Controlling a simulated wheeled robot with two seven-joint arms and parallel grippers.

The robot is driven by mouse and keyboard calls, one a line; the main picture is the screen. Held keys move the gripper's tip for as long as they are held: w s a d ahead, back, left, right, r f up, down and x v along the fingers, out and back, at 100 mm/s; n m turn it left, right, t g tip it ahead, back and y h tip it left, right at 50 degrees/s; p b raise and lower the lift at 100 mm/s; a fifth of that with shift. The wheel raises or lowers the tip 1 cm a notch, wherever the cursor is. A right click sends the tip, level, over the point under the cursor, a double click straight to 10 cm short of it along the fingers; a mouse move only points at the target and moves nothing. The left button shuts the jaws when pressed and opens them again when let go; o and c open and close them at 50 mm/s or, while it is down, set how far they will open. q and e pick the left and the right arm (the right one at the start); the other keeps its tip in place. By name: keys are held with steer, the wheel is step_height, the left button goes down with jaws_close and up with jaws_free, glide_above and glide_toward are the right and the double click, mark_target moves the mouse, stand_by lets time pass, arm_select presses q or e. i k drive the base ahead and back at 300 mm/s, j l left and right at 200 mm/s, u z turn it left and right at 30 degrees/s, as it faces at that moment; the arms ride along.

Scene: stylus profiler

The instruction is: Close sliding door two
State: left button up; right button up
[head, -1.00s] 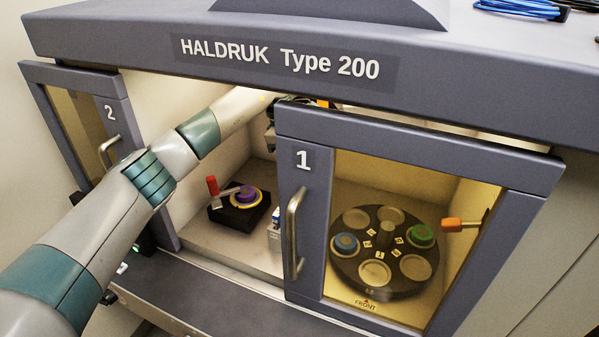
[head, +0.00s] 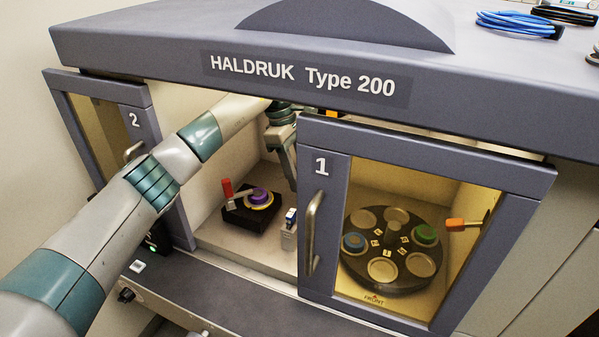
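Sliding door two (head: 140,100), grey-blue framed with a yellowish window and a "2", stands at the left end of the cabinet. Its bar handle (head: 133,150) is partly covered by my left arm. A wide gap lies between it and door one (head: 322,140), which covers the right side. My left arm crosses in front of door two and enters through this gap. My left gripper (head: 292,182) hangs inside the cabinet beside door one's left edge, away from door two's handle. Its fingertips are too small and partly hidden to judge. My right gripper is out of view.
Inside the gap are a black fixture (head: 250,212) with a red-knobbed lever and purple disc, and a small blue-and-white item (head: 290,220). A round carousel (head: 385,285) sits behind door one. A dark ledge (head: 200,295) runs below. Blue cable (head: 515,22) lies on top.

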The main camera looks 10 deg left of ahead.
mark_target(134, 100)
steer(key=k+j, duration=0.55)
steer(key=k, duration=0.5)
